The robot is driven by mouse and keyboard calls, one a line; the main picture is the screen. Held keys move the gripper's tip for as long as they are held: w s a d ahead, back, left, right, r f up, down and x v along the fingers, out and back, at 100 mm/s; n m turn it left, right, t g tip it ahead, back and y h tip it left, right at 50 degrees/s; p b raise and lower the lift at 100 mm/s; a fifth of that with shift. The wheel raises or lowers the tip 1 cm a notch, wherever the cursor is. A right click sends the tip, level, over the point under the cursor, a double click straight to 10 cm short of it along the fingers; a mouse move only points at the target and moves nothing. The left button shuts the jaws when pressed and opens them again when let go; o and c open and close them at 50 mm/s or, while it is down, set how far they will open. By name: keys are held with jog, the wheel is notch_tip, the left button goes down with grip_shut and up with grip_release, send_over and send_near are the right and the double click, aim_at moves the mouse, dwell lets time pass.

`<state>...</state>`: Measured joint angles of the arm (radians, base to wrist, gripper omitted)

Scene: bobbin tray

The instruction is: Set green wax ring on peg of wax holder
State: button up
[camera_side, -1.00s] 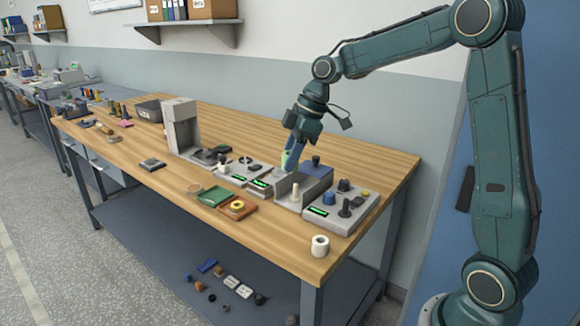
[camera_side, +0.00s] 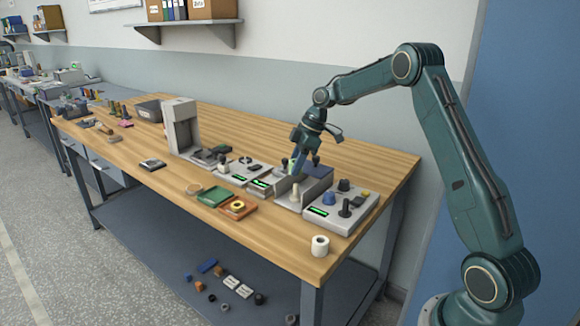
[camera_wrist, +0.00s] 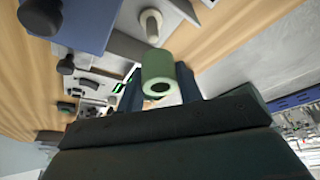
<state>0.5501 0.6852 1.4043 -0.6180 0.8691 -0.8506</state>
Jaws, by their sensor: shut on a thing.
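My gripper (camera_wrist: 160,84) is shut on the green wax ring (camera_wrist: 156,68), a thick green sleeve with a dark hole. In the wrist view the ring sits between the two dark blue fingers. In the side view my gripper (camera_side: 294,172) is low over the back of the bench units, and only a sliver of green shows beside the fingers. A pale upright peg (camera_side: 296,191) stands on the grey holder in front of the gripper. It also shows in the wrist view (camera_wrist: 151,24), just beyond the ring and apart from it.
A grey control box (camera_side: 354,207) with knobs stands right of the peg. Units with green displays and a grey upright stand (camera_side: 181,128) are to the left. A green tray (camera_side: 214,197), an orange tray (camera_side: 238,208) and a white roll (camera_side: 320,246) lie nearer the front. The front bench is mostly clear.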

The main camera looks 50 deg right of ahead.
aim_at(296, 184)
jog(key=shift+d+f, duration=0.15)
jog(key=shift+d, duration=0.05)
jog(key=shift+f, duration=0.2)
jog(key=shift+f, duration=1.05)
jog(key=shift+f, duration=2.65)
dwell(0.5)
jog(key=o, duration=1)
jog(key=shift+o, duration=0.2)
